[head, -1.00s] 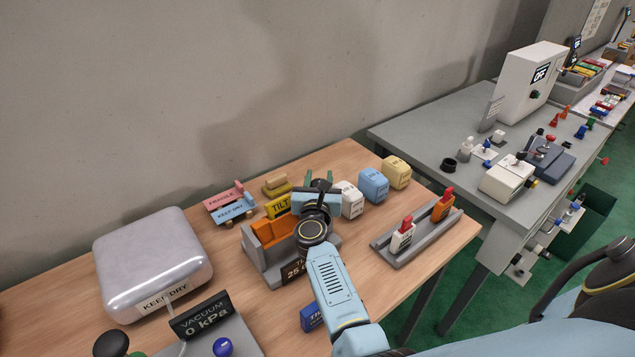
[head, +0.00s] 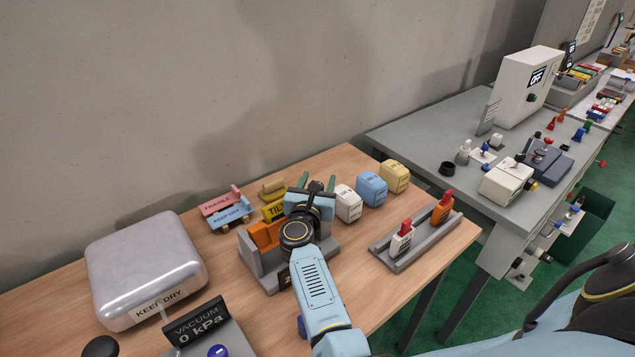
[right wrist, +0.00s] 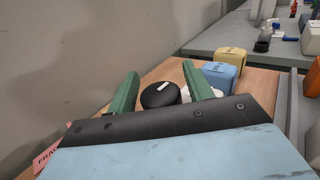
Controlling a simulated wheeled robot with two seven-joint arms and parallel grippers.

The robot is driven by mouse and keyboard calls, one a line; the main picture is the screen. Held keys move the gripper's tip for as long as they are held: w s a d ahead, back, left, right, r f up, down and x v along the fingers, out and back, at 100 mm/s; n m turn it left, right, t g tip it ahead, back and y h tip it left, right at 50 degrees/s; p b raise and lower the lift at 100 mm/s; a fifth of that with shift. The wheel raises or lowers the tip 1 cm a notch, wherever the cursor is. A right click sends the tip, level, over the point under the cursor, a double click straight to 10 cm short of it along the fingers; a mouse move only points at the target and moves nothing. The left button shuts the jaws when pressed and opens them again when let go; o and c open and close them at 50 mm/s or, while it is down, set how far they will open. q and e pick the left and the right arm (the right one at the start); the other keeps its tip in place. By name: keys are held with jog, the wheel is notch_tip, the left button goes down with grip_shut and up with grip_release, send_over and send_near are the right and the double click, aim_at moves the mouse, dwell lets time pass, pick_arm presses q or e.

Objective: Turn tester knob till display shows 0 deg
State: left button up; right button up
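The tilt tester is a grey cradle (head: 262,275) with an orange block (head: 265,235) on the wooden table in the head view. My right arm covers most of its dark display, and its reading cannot be read now. The black round knob (right wrist: 160,95) with a white mark shows in the right wrist view. My right gripper (head: 318,181) is over the tester, its green fingers apart. In the right wrist view the fingers (right wrist: 160,75) stand on either side of the knob; I cannot tell if they touch it. My left gripper is not in view.
A silver KEEP DRY case (head: 145,265) and a vacuum gauge (head: 197,322) stand at the left. White (head: 348,204), blue (head: 371,189) and yellow (head: 395,176) blocks stand behind the gripper. A grey rack (head: 403,258) is at the right. Another bench (head: 440,130) stands beyond.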

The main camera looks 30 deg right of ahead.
jog(key=shift+o, duration=0.4)
jog(key=shift+r, duration=0.1)
notch_tip(320, 180, up, 9)
jog(key=p, duration=0.7)
jog(key=shift+r, duration=0.45)
